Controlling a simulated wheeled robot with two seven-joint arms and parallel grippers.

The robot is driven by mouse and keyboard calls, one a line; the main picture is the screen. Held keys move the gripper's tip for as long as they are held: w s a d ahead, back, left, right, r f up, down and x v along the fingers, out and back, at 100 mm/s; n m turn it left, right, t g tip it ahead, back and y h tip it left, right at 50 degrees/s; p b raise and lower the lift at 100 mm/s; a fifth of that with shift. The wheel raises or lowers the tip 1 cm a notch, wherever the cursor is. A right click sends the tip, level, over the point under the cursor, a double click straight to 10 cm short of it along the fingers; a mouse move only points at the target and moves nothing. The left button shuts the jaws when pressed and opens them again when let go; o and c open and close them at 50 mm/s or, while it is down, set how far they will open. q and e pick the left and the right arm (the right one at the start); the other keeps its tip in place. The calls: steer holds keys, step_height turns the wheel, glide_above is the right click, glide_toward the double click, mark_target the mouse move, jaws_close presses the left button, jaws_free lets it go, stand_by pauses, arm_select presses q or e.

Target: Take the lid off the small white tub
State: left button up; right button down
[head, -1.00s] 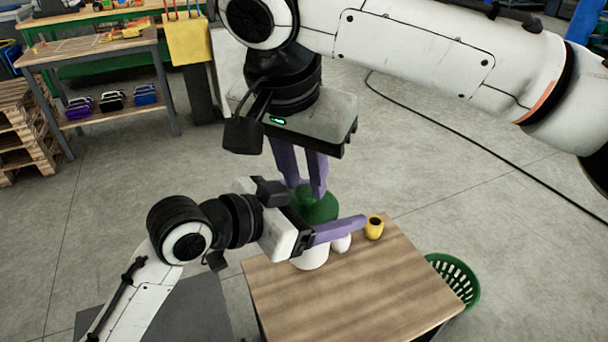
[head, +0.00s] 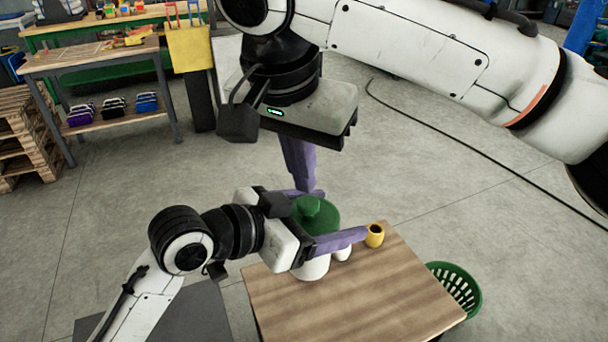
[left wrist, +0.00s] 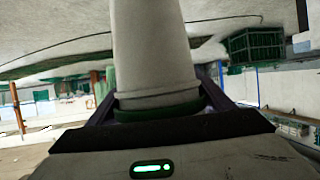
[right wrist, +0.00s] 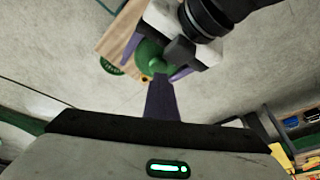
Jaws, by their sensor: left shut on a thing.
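The white tub (head: 312,268) stands upright at the far left corner of the wooden table. Its green lid (head: 322,220) with a round knob is on top; the lid also shows in the right wrist view (right wrist: 150,55). My left gripper (head: 345,212) comes in from the side, its purple fingers shut around the tub near the lid. The tub's white body (left wrist: 152,50) fills the middle of the left wrist view, with a green edge near the fingers. My right gripper (head: 306,188) points down just above the knob. Its fingers look together and empty; contact with the knob is unclear.
A small white object (head: 343,254) and a yellow cup (head: 375,236) stand beside the tub. The wooden table (head: 360,295) is clear towards the front. A green basket (head: 456,288) is on the floor at its right.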

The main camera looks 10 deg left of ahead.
steer(key=shift+r, duration=0.15)
steer(key=c, duration=2.5)
jaws_free()
steer(key=o, duration=0.5)
steer(key=shift+c, duration=0.2)
